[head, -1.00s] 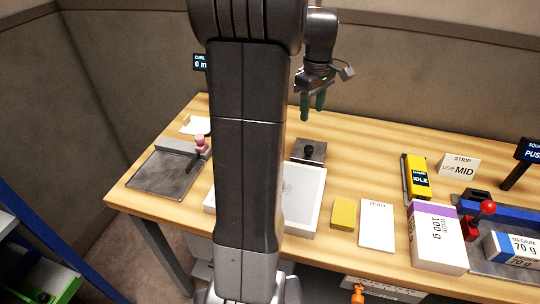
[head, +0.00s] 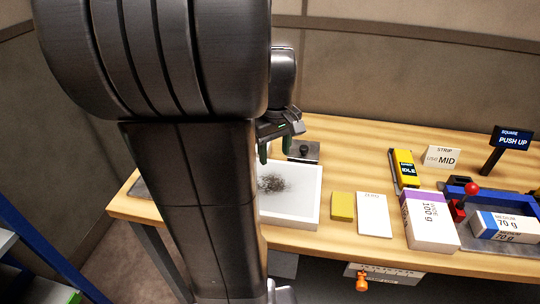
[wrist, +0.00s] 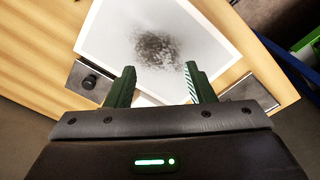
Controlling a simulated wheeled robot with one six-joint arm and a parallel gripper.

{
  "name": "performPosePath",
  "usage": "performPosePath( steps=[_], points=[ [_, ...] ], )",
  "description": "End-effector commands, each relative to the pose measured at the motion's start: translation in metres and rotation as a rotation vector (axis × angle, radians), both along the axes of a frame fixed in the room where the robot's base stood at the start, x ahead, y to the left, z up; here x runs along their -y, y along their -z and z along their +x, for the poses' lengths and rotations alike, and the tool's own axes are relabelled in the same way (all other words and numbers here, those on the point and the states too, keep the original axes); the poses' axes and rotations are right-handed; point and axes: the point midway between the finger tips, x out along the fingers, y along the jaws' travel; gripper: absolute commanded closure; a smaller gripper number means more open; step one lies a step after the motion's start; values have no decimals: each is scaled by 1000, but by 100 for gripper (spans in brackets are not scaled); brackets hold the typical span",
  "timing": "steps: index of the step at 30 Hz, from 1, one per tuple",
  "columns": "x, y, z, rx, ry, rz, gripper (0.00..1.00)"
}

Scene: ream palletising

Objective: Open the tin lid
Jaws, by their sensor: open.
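The tin lid looks like a dark square plate with a round black knob (head: 304,151), lying at the back of the bench behind a white tray. In the wrist view the lid (wrist: 76,72) is at the left, beyond my left finger, with its knob clear of the jaws. My gripper (head: 276,148) has green fingers, is open and empty, and hangs just left of the lid in the head view. In the wrist view my gripper (wrist: 160,70) points toward the white tray, fingers apart. I cannot tell its height over the bench.
The white tray (head: 300,210) holds a dark speckled patch. A yellow block (head: 342,206), a white card (head: 374,214) and a ream (head: 430,222) stand to its right. A yellow device (head: 405,168) is further back. My arm hides the left of the bench.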

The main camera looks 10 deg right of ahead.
Motion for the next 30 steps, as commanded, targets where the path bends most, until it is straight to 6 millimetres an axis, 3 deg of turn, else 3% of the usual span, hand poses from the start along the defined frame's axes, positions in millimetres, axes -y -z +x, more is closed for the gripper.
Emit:
performPosePath(
  steps=[20, 30],
  points=[
    [-5, 2, -7, 3, 18, 1, 51],
    [11, -3, 15, -9, -34, -2, 51]
  ],
)
